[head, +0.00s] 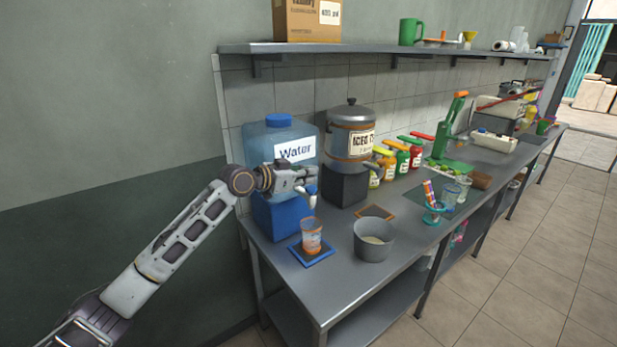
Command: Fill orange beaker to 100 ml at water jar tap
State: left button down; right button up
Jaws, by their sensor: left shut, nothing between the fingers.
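A blue water jar (258,141) with a white "Water" label stands on a blue block (276,217) at the near left of the counter. The orange beaker (311,237), clear with orange markings, stands upright on a blue-edged mat (312,255) in front of the block. Its fill level is too small to read. My left gripper (312,192) is shut and empty, in front of the jar's lower part and above the beaker. The gripper hides the tap area, so I cannot tell if it touches the tap. My right gripper is not in view.
A grey pot (373,240) stands right of the beaker. A metal dispenser (350,140) on a dark block, several colored bottles (402,158) and a green press (450,135) line the wall. A shelf (390,48) runs above. A brown mat (375,212) lies bare.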

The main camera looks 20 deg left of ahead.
pick_arm(q)
jog(key=b+v, duration=0.1)
jog(key=v, duration=0.8)
jog(key=shift+s+a, duration=0.15)
jog(key=shift+s, duration=0.1)
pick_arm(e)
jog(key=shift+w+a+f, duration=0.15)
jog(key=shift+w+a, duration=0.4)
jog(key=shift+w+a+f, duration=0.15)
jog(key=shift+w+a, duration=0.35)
pick_arm(q)
jog(key=shift+r, duration=0.1)
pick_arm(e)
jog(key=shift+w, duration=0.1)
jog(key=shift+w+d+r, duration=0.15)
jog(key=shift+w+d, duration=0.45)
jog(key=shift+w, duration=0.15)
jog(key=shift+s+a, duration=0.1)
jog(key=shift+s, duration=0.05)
